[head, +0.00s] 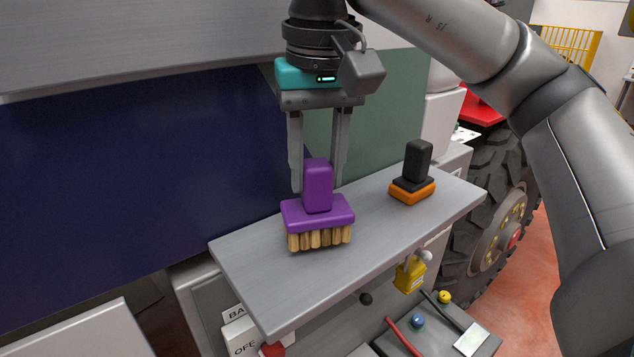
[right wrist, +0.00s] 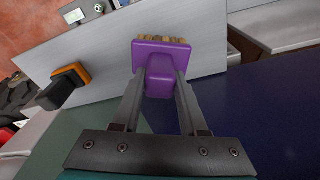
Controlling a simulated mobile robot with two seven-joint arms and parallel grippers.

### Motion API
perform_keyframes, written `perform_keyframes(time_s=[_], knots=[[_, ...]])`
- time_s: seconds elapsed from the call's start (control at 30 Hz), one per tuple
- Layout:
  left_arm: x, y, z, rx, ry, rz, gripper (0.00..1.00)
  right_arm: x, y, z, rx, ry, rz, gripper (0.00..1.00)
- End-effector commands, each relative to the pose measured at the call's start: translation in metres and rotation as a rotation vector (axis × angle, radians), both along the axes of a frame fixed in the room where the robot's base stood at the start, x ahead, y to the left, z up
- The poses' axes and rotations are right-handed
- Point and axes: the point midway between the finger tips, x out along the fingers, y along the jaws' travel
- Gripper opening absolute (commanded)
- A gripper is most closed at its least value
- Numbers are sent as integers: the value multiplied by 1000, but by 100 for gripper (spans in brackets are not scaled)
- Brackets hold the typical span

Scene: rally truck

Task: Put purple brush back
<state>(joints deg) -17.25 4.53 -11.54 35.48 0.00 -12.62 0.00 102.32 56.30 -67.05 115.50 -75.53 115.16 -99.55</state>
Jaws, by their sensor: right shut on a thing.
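The purple brush (head: 318,212) has a block handle and tan bristles pointing down. It is upright over the left-middle part of the grey shelf (head: 260,290). My right gripper (head: 318,188) comes from above and is shut on the brush's handle. In the right wrist view the purple brush (right wrist: 160,58) sits between the two fingers of my right gripper (right wrist: 160,80). I cannot tell whether the bristles touch the shelf. My left gripper is not in view.
An orange and black brush (head: 412,180) stands on the shelf to the right. A dark blue panel (head: 130,170) and a green panel (head: 385,110) rise behind the shelf. Below are a yellow padlock (head: 410,274) and a box with cables. A large tyre (head: 490,215) is at the right.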

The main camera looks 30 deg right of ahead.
Motion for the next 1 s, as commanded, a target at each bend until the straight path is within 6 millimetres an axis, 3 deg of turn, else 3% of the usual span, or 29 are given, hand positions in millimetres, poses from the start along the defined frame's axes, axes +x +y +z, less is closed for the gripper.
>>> perform_keyframes(time_s=[0.1,0.53,0.57,0.8,1.0], knots=[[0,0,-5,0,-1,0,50,0,0,-12,1,1,0,0],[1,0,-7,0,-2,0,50,0,0,-17,2,-3,-2,0],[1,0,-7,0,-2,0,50,0,0,-17,1,-1,-1,44],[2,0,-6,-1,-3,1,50,0,0,-16,1,-1,-1,71],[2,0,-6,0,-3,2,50,0,0,-16,1,-1,-1,72]])
